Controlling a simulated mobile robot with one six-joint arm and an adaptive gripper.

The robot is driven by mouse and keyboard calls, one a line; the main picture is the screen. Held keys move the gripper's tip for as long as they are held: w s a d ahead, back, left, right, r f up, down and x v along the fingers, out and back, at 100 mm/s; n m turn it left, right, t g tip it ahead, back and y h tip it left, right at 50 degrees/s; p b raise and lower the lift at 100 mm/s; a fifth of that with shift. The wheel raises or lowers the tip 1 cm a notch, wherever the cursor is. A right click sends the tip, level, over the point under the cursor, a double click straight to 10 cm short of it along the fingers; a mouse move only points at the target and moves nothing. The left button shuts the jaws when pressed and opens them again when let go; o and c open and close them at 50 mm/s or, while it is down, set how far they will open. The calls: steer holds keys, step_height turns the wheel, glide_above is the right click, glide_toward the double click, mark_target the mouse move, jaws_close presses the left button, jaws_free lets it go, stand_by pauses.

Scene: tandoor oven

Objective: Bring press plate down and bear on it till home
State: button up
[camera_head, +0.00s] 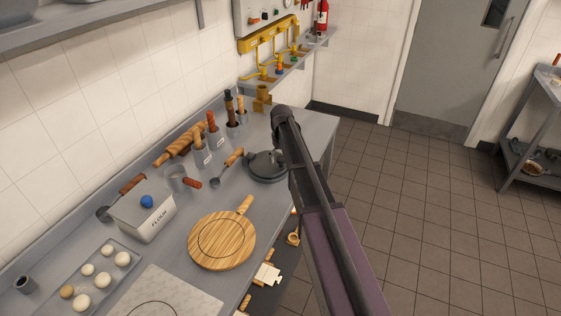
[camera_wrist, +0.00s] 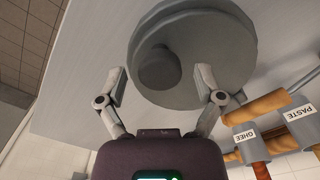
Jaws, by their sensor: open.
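The press (camera_head: 264,168) is a round grey metal piece on the steel counter, beside my arm in the head view; the arm covers part of its right side. In the wrist view its round plate (camera_wrist: 218,58) carries a dark cylindrical knob (camera_wrist: 159,70). My gripper (camera_wrist: 160,78) is open, with one finger on each side of the knob in the picture. I see no finger closed on it, and cannot tell the height gap or any contact. The gripper is hidden in the head view. Whether the plate is raised or down is unclear.
A ladle (camera_head: 228,166) lies close left of the press. Labelled grey holders (camera_head: 200,160) with wooden-handled tools stand behind. A round wooden board (camera_head: 222,240), flour box (camera_head: 142,215) and dough tray (camera_head: 92,280) lie nearer. The counter's far right end is clear.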

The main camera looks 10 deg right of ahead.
steer(key=shift+f, duration=0.1)
jaws_close()
steer(key=r+p, duration=0.2)
steer(key=w+a+r+p, duration=0.1)
steer(key=shift+r, duration=0.15)
steer(key=shift+w+a+r+p, duration=0.15)
steer(key=shift+a+r+p, duration=0.1)
steer(key=shift+r+p, duration=0.25)
steer(key=shift+w+a+r+p, duration=0.15)
steer(key=shift+a+r+p, duration=0.1)
steer(key=shift+r+p, duration=0.25)
steer(key=shift+f, duration=0.1)
jaws_free()
steer(key=shift+s, duration=0.1)
